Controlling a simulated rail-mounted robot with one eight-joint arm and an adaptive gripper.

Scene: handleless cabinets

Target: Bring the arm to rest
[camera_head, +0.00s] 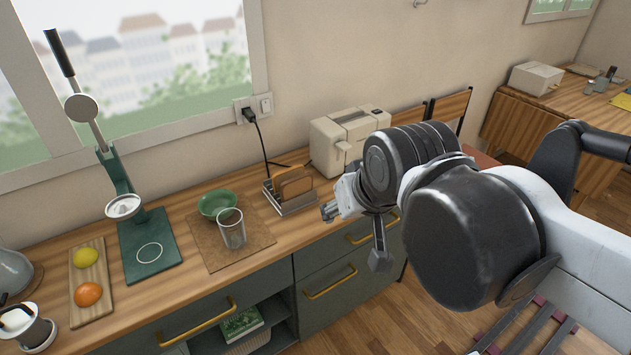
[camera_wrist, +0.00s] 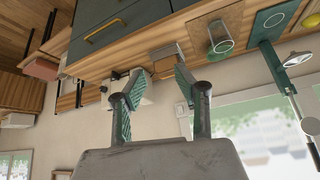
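My arm reaches in from the right in the head view. My gripper (camera_head: 354,236) hangs in the air in front of the counter (camera_head: 290,231), near its right part. In the wrist view, which is upside down, my gripper (camera_wrist: 156,80) shows two fingers with teal pads spread well apart. It is open, and nothing is between the pads. The toast rack (camera_head: 291,202) with bread stands on the counter to the left of the gripper in the head view. The white toaster (camera_head: 335,139) stands behind the gripper, against the wall.
A glass (camera_head: 231,231) and a green bowl (camera_head: 217,203) stand on a brown mat. A green juicer (camera_head: 150,250) and a board (camera_head: 91,292) with a lemon and an orange are farther left. Drawers with brass handles (camera_head: 331,283) lie below.

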